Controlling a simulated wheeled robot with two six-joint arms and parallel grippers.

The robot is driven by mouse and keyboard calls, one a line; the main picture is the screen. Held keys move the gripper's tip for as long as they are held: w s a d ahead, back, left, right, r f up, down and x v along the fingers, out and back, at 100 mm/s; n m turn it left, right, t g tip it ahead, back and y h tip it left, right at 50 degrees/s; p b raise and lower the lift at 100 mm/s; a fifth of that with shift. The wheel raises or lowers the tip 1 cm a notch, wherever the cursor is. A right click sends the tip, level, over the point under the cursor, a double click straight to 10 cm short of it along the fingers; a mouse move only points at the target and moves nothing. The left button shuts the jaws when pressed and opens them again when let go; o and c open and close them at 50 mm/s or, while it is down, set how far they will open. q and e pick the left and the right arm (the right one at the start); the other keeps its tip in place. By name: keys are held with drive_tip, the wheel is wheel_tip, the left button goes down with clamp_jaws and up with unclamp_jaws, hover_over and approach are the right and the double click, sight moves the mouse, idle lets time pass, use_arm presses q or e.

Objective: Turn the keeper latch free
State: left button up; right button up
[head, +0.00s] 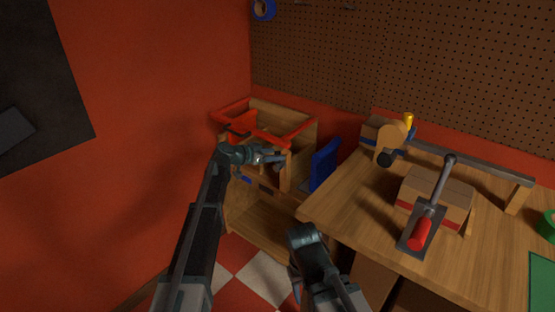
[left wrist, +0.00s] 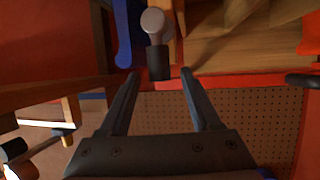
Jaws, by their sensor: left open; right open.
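My left gripper (head: 275,160) reaches over the wooden cabinet with red rails (head: 262,135) in the head view. Its two fingers (left wrist: 158,76) are apart and empty in the left wrist view. A round grey knob (left wrist: 153,20) with a black stub (left wrist: 158,62) below it lies just beyond the fingertips, in line with the gap between them. It may be the keeper latch; I cannot tell for sure, and it is hidden in the head view. My right gripper (head: 297,280) hangs low in front of the workbench, away from the cabinet, its fingers barely visible.
A blue panel (head: 323,164) stands at the cabinet's right. The workbench (head: 345,210) holds a wooden block (head: 450,192), a red-handled tool (head: 420,233) and a rail (head: 470,167). A red wall (head: 140,150) bounds the left; a pegboard (head: 400,50) is behind.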

use_arm(q)
drive_tip(key=shift+x, duration=1.15)
clamp_jaws()
drive_tip(key=shift+s, duration=0.1)
idle(0.6)
